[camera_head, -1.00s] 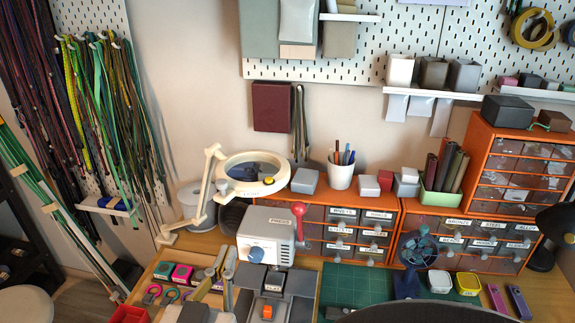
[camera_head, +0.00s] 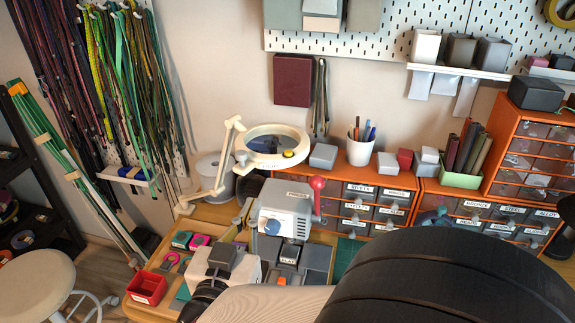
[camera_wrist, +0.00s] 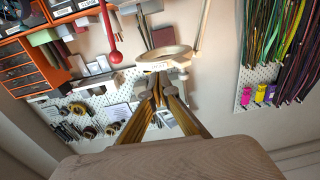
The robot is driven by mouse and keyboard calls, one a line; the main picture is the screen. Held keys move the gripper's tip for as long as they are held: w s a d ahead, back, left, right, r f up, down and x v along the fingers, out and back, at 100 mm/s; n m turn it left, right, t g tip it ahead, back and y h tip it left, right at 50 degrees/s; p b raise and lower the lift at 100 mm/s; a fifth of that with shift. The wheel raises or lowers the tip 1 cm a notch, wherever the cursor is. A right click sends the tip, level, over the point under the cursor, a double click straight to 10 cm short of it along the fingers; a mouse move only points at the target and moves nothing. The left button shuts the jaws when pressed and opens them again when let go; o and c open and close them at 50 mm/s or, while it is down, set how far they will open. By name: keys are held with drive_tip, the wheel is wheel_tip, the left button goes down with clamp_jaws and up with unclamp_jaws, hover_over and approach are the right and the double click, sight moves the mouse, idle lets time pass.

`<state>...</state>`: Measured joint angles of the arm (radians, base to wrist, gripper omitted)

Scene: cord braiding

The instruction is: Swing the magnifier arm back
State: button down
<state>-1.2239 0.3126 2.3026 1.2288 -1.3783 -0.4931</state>
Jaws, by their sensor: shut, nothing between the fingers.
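The magnifier is a cream ring lamp (camera_head: 296,136) with a yellow knob, on a jointed cream arm (camera_head: 222,170) clamped at the bench's back left. The ring hangs above and behind the press and also shows in the wrist view (camera_wrist: 150,57). My gripper (camera_head: 246,208) has its narrow fingers pointing up below the ring, left of the press. In the wrist view my fingers (camera_wrist: 159,82) are together and empty, just under the ring in the picture. I cannot tell whether they touch it. My forearm hides much of the bench's front right.
The press (camera_head: 285,208) with its red-knobbed lever stands right of my fingers. Orange drawer units (camera_head: 398,182) and a white pen cup (camera_head: 359,150) are behind it. Cords hang on the left wall. A red bin (camera_head: 147,287) sits at the front left.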

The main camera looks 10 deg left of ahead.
sight(283, 168)
drive_tip(key=w, duration=0.9)
drive_tip(key=shift+w+a, duration=0.2)
drive_tip(key=shift+w, duration=0.05)
drive_tip(key=shift+w+d, duration=0.45)
drive_tip(key=shift+w, duration=0.4)
drive_tip(key=shift+w+d, duration=0.5)
drive_tip(key=shift+w, duration=0.35)
drive_tip(key=shift+w+d, duration=0.45)
drive_tip(key=shift+w, duration=0.4)
drive_tip(key=s+d, duration=0.2)
drive_tip(key=s, duration=1.1)
drive_tip(key=shift+s, duration=0.4)
drive_tip(key=shift+d, duration=0.1)
